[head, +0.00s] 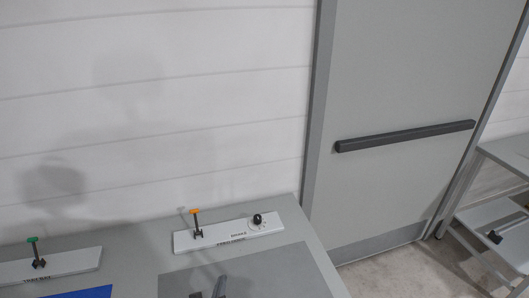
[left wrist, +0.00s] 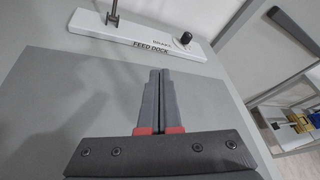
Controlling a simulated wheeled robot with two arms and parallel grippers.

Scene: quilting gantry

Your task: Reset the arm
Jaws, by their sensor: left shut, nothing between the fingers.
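My left gripper (left wrist: 160,75) is shut and empty in the left wrist view, its two dark grey fingers pressed together above the grey table mat. Its fingertips (head: 219,286) show at the bottom edge of the head view, below the white feed dock panel. The feed dock panel (left wrist: 130,31) lies beyond the fingertips, apart from them. My right gripper is not in view.
The feed dock panel carries an orange-topped lever (head: 195,222) and a black knob (head: 257,219). A green-topped lever (head: 35,252) stands on another white panel at left. A grey door with a dark bar (head: 405,136) is at right, beside a shelved cart (head: 499,225).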

